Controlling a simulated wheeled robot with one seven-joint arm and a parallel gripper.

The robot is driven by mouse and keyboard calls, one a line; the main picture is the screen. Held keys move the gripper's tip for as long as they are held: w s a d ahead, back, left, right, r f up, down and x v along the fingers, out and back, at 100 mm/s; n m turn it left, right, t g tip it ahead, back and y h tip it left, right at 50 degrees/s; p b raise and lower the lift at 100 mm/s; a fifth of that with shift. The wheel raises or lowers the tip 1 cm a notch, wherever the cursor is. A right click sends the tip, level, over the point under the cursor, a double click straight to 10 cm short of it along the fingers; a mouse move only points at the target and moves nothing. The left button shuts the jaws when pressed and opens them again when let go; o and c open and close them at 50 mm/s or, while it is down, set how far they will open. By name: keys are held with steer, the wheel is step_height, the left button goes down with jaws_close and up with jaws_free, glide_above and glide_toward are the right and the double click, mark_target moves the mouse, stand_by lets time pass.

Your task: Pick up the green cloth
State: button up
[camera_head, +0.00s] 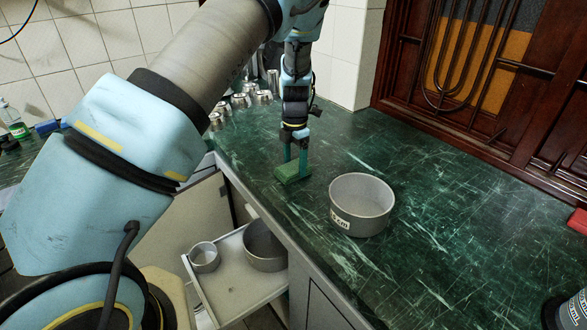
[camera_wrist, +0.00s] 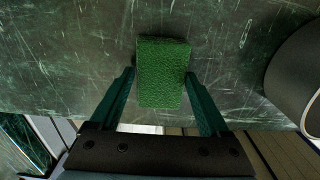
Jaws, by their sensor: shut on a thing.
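The green cloth (camera_head: 290,174) is a small, thick, rough-textured block near the front edge of the dark green counter (camera_head: 470,230). It also shows upright in the middle of the wrist view (camera_wrist: 163,72). My gripper (camera_head: 295,167) points down over it, with one finger on each side. In the wrist view the gripper's fingertips (camera_wrist: 160,76) close on the near part of the cloth's two long sides. The cloth's underside is hidden, so I cannot tell whether it rests on the counter or hangs just above it.
A grey metal pot (camera_head: 362,204) with a label stands just right of the cloth. Several metal cups (camera_head: 240,100) stand behind at the back left. An open drawer (camera_head: 225,277) below the counter edge holds two round metal vessels. The counter to the right is largely clear.

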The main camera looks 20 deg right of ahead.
mark_target(295, 166)
step_height(295, 166, up, 10)
steer(key=b, duration=0.2)
steer(key=shift+b, duration=0.3)
